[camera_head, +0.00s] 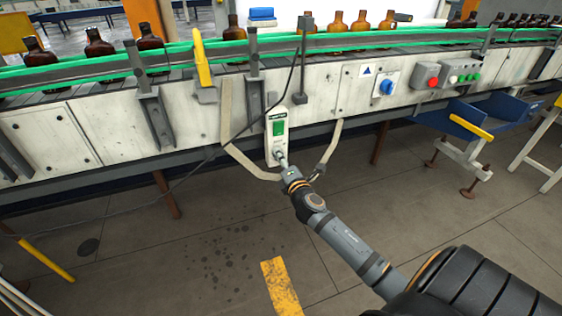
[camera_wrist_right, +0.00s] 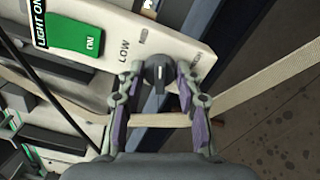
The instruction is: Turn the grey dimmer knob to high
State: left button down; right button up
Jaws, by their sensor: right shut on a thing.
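The grey dimmer knob (camera_wrist_right: 157,72) sits at the end of a pale switch box (camera_wrist_right: 180,36). A light line shows on the knob, running roughly up and down in the wrist view. My right gripper (camera_wrist_right: 158,74) is shut on the knob, one finger on each side. In the head view, my right gripper (camera_head: 282,160) is at the lower end of the switch box (camera_head: 270,146) and mostly hides the knob. My left gripper is not in view.
A green rocker switch (camera_head: 279,128) marked ON is on the box above the knob. A black cable (camera_head: 230,142) and a pale strap (camera_head: 235,155) hang nearby. A blue rotary switch (camera_head: 387,87) and a red button (camera_head: 432,82) are to the right. Amber bottles (camera_head: 360,22) stand on the conveyor.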

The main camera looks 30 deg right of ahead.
pick_arm(q)
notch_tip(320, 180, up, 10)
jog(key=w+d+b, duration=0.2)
jog(key=b, duration=0.1)
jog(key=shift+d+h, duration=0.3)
pick_arm(e)
jog(key=shift+f+m, duration=0.15)
jog(key=shift+m, duration=4.95)
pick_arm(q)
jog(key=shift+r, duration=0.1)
pick_arm(e)
jog(key=o, duration=1.1)
jog(key=shift+o, duration=0.2)
jog(key=v, duration=1.2)
jog(key=shift+s, duration=0.1)
